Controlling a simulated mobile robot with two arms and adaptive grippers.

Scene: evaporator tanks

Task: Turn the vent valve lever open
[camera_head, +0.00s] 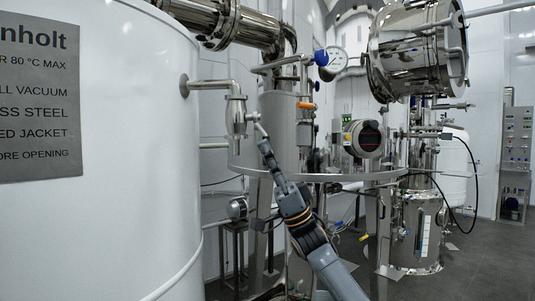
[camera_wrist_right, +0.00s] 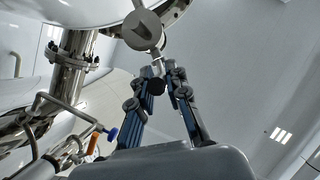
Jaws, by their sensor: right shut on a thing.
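The vent valve (camera_head: 236,115) is a steel body on a thin pipe that comes out of the side of the large white tank. Its short lever (camera_head: 255,122) points right, towards my right gripper (camera_head: 264,146), which reaches up to it from below. In the right wrist view, the round grey valve body (camera_wrist_right: 143,29) is at the top and the lever (camera_wrist_right: 157,58) runs down from it to a black knob (camera_wrist_right: 156,87). My right gripper (camera_wrist_right: 167,74) is shut on the lever near the knob. My left gripper is not in view.
The white tank (camera_head: 120,130) with a grey label plate (camera_head: 38,100) fills the left side. A blue-knobbed valve (camera_head: 321,58), a gauge (camera_head: 335,62) and a steel vessel (camera_head: 278,125) stand close on the right. Open floor (camera_head: 475,260) shows at the far right.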

